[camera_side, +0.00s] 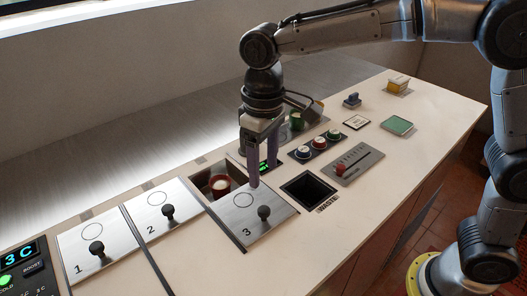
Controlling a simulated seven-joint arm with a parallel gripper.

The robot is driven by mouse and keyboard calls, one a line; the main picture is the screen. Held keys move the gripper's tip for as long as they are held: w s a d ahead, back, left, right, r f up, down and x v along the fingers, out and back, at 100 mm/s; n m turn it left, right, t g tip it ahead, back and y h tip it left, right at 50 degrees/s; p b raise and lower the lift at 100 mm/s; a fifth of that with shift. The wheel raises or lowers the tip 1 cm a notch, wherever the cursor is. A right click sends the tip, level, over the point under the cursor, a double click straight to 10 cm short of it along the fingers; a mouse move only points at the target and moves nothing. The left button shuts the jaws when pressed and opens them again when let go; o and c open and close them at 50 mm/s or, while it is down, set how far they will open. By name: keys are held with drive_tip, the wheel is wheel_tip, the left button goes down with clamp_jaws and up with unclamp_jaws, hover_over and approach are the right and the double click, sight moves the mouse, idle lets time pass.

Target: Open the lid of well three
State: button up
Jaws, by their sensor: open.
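The lid of well three (227,217) is a flat metal plate marked 3, with a ring mark and an upright black knob (264,213). It sits nearer the front than lids one and two, and an opening (201,183) shows behind it. A red cup with pale contents (220,184) stands in that opening. My gripper (262,176) points down with its jaws apart and nothing visible between them. Its fingertips are over the back part of lid three, behind the knob. I cannot tell whether they touch the lid.
Lid one (80,235) and lid two (146,216) lie flat on the left, each with a black knob. A dark square waste opening (308,189) is right of lid three. A slider panel (353,165) and several coloured round controls (319,143) lie beyond. The right counter is mostly clear.

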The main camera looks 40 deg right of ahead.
drive_tip(key=shift+r, duration=1.55)
drive_tip(key=s+d+r+m+t, duration=0.2)
drive_tip(key=s+d+r, duration=0.25)
drive_tip(key=d, duration=0.25)
drive_tip(key=s+d+r+m+t, duration=0.1)
drive_tip(key=s+d+r, duration=0.2)
drive_tip(key=s+d, duration=0.3)
drive_tip(key=s+d+f+t, duration=0.2)
drive_tip(key=s+d+f, duration=0.4)
drive_tip(key=s+f, duration=0.3)
drive_tip(key=shift+s+f+m+t, duration=0.15)
drive_tip(key=shift+s+m+t, duration=0.15)
drive_tip(key=shift+s, duration=0.1)
